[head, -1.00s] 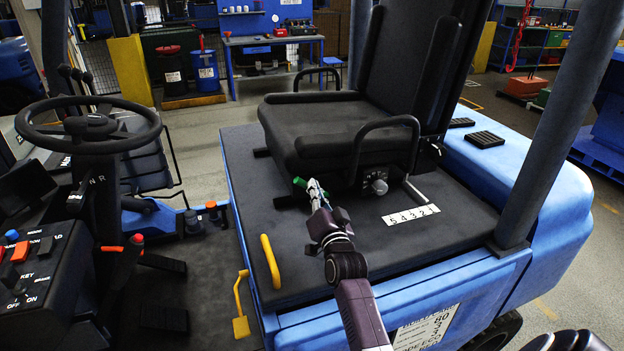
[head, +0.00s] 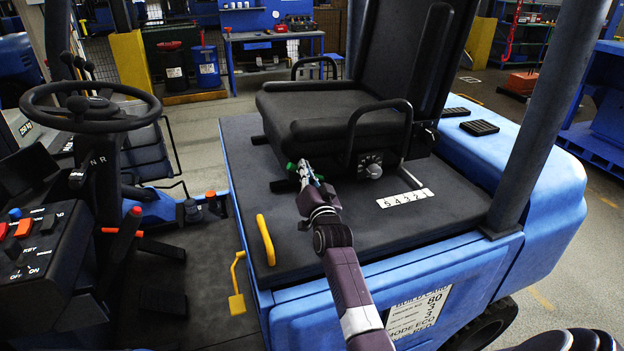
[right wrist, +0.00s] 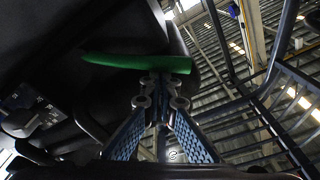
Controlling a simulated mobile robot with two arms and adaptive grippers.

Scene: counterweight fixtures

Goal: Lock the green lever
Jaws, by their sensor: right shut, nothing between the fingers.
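The green lever (head: 291,167) is low at the front of the black seat, mostly hidden behind my right gripper in the head view. In the right wrist view the green lever (right wrist: 135,62) lies across the picture, its narrow end to the left. My right gripper (head: 306,168) is shut and empty at the lever. In the right wrist view the fingertips (right wrist: 157,80) meet just below the lever's right part and overlap its lower edge; I cannot tell whether they touch it. My left gripper is not in view.
The black seat (head: 330,112) has an armrest (head: 380,104) and a dial (head: 371,168) right of my gripper. A yellow handle (head: 265,240) stands at the deck's front left edge. The steering wheel (head: 90,105) is at the left. The deck around my gripper is mostly clear.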

